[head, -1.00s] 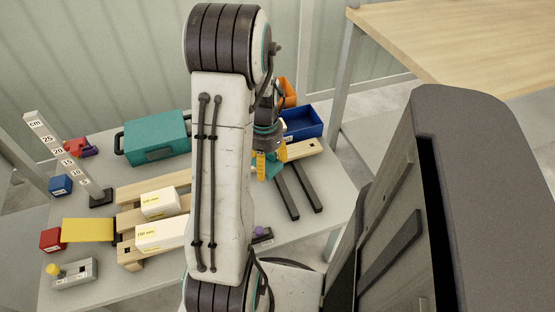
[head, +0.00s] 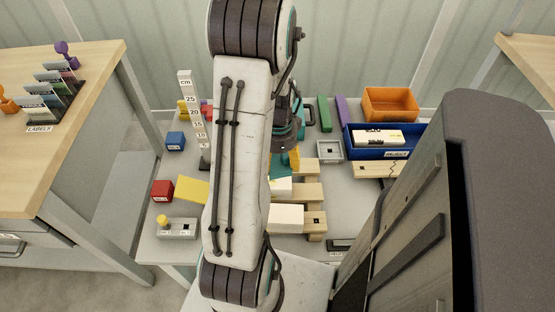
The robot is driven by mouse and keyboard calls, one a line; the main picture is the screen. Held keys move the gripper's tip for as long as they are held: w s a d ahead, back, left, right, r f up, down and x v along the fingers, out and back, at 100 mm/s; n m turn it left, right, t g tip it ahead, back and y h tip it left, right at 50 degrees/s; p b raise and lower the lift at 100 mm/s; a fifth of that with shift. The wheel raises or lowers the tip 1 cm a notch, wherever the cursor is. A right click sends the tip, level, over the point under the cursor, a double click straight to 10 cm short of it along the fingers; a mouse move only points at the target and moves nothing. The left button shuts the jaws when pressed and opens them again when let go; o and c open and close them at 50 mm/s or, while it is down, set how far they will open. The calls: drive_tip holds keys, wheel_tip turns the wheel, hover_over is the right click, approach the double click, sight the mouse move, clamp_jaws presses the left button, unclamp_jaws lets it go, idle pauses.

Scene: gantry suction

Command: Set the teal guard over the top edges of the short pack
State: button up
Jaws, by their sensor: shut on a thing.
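My gripper (head: 288,155) hangs beyond my arm, with its lower part partly hidden by the arm link. It is shut on the teal guard (head: 281,170), of which only a small part shows. The guard appears just above or against the far white pack, which looks like the short pack (head: 281,186); I cannot tell whether they touch. My arm hides the pack's left part. A second white pack (head: 286,217) lies nearer on the same wooden pallet (head: 314,192).
A height scale (head: 189,100), blue block (head: 175,141), red block (head: 162,190) and yellow sheet (head: 195,189) stand left. A blue tray (head: 409,142) holding a white pack and an orange bin (head: 391,103) are at the back right. A side bench (head: 60,85) stands far left.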

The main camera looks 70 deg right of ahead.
sight(279, 181)
drive_tip(key=shift+s+d+m, duration=0.15)
drive_tip(key=shift+s+m, duration=0.05)
drive_tip(key=shift+m, duration=1)
drive_tip(key=shift+f+b, duration=2.6)
drive_tip(key=shift+f, duration=0.3)
drive_tip(key=shift+f+b, duration=1.15)
drive_tip(key=o, duration=1)
drive_tip(key=shift+o, duration=0.2)
drive_tip(key=shift+r, duration=0.1)
